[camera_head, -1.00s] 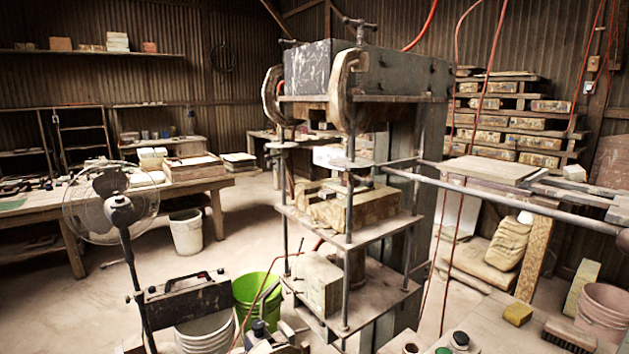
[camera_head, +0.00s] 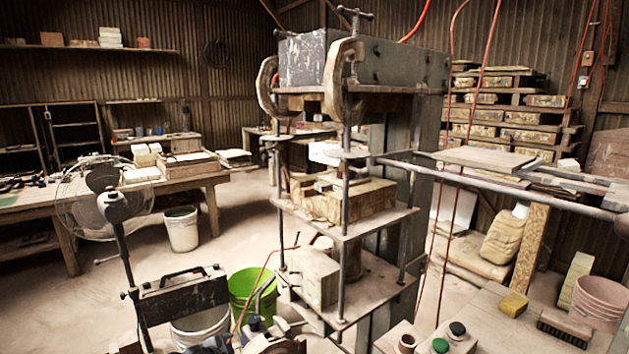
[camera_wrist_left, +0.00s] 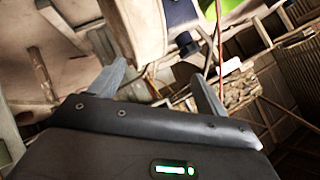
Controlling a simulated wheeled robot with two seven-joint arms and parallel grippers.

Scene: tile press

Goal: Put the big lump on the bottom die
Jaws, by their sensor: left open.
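The press (camera_head: 302,66) stands in the middle of the head view, with C-clamps and a dark block at its top. A pale, worn block that looks like the bottom die (camera_head: 362,204) rests on its middle shelf; I cannot be sure of it. I cannot pick out the big lump for certain. My right gripper is not seen.
A fan (camera_head: 112,205) and a green bucket (camera_head: 247,290) stand left of the press. A long metal bar (camera_head: 480,178) sticks out to its right. A sponge (camera_head: 513,304), a brush (camera_head: 566,327) and small jars (camera_head: 440,345) are at the lower right. A workbench (camera_head: 195,176) stands behind at left.

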